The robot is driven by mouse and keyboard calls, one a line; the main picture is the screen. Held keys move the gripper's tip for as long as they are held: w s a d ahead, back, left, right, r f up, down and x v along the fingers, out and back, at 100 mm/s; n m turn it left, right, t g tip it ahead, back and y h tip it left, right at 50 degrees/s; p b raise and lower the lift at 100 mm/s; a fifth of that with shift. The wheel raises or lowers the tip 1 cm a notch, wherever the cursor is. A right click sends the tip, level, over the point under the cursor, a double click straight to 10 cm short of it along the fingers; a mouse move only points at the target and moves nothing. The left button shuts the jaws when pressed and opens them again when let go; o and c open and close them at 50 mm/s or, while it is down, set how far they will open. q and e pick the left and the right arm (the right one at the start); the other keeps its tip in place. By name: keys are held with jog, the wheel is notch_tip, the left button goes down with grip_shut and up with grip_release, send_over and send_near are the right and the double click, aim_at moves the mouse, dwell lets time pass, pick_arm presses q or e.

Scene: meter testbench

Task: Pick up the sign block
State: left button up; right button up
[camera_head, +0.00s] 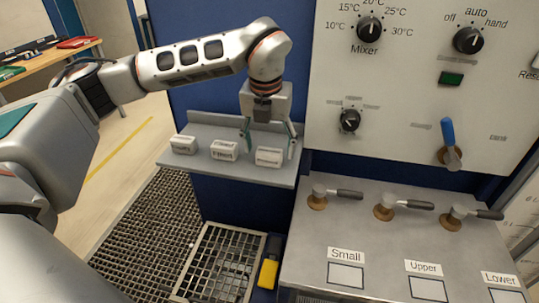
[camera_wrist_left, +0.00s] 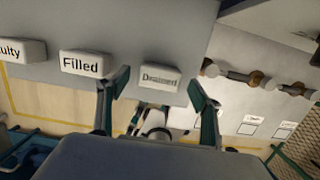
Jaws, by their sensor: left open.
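Three white sign blocks stand in a row on a grey shelf (camera_head: 214,172). The left block (camera_head: 184,145) shows in the left wrist view as a label ending in "ulty" (camera_wrist_left: 22,50), cut off by the edge. The middle block (camera_head: 224,150) reads "Filled" in the left wrist view (camera_wrist_left: 84,64). The right block (camera_head: 269,157) has a blurred label, perhaps "Drained", in the left wrist view (camera_wrist_left: 160,78). My left gripper (camera_head: 269,147) is open and points down at the right block, with one finger toward each end. Finger contact with it cannot be told.
A control panel (camera_head: 408,120) with knobs and a blue-handled switch (camera_head: 448,142) rises right of the shelf. A metal bench (camera_head: 385,245) with several lever valves and framed labels stands below it. A yellow object (camera_head: 267,273) lies by the floor grate (camera_head: 222,262).

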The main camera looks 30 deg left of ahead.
pick_arm(q)
jog(key=shift+w+f, duration=0.15)
jog(key=shift+f, duration=0.9)
jog(key=c, duration=1.2)
